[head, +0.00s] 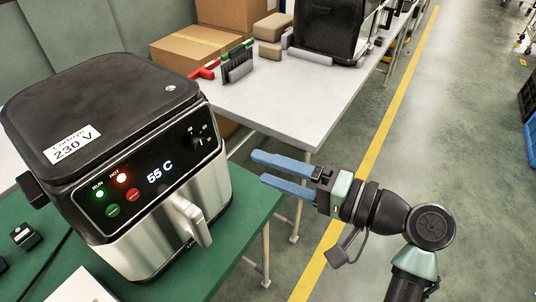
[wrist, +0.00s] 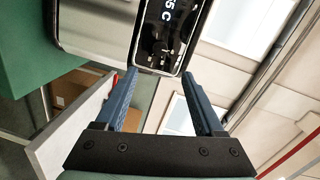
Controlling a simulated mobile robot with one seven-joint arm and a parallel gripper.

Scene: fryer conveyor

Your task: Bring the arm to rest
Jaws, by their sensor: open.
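My gripper (head: 285,175) has two blue fingers that are apart with nothing between them. It is raised in front of the air fryer, to the right of its handle, pointing left in the head view. My gripper also shows in the wrist view (wrist: 175,85), open and empty. The black and steel air fryer (head: 130,160) stands on the green table, with its drawer shut. Its panel shows 55 C, with a green RUN light and a red HOT light. In the wrist view part of the fryer (wrist: 165,35) lies beyond the fingertips, apart from them.
The green table (head: 240,210) ends just left of my gripper. Behind it stands a white table (head: 285,105) with a black machine, a brush and small blocks. Cardboard boxes (head: 195,50) stand at the back. The floor (head: 440,130) to the right is clear, with a yellow line.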

